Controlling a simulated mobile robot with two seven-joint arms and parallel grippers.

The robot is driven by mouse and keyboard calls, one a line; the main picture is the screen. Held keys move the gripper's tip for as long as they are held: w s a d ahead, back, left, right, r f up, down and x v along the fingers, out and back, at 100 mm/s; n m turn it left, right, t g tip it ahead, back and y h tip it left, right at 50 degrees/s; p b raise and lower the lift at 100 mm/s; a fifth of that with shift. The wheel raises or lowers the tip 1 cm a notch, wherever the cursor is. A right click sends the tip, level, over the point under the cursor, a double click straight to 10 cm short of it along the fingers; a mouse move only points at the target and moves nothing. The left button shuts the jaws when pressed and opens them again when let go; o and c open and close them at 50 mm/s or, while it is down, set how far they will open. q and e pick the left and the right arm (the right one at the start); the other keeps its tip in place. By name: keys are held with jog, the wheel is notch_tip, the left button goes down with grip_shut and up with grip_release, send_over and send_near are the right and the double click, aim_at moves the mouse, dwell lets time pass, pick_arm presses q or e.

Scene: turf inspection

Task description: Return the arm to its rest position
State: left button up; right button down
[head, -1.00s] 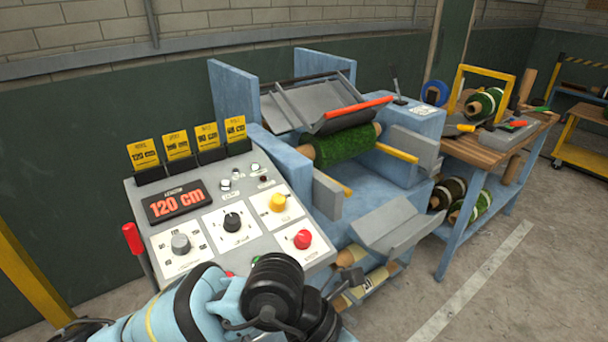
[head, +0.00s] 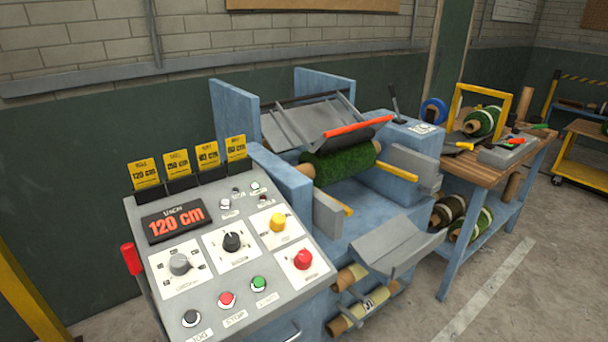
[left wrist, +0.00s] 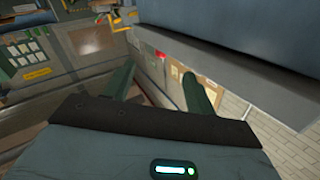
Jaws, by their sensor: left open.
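My left gripper (left wrist: 160,88) shows in the left wrist view with its two dark green fingers spread apart and nothing between them. No arm or gripper of mine shows in the head view. The control panel (head: 212,262) there is fully uncovered, with a display (head: 173,222) reading 120 cm, several knobs, and red, green and black buttons along its lower edge. My right gripper is in neither view.
The blue turf machine (head: 285,178) with a green turf roll (head: 340,165) stands behind the panel. A red-handled lever (head: 132,259) rises at the panel's left. A wooden workbench (head: 480,170) stands at the right. Floor (head: 490,310) at lower right is clear.

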pick_arm(q)
jog(key=s+a+f+n+g+y, duration=0.2)
jog(key=s+a+f+n+g, duration=0.1)
jog(key=s+a+f, duration=0.2)
jog(key=s+a+f+n+g+y, duration=0.3)
jog(key=s+a+f, duration=0.3)
jog(key=s+f, duration=0.4)
notch_tip(320, 180, down, 3)
jog(key=shift+f+g+y, duration=0.15)
jog(key=shift+g+y, duration=0.15)
jog(key=shift+g, duration=0.2)
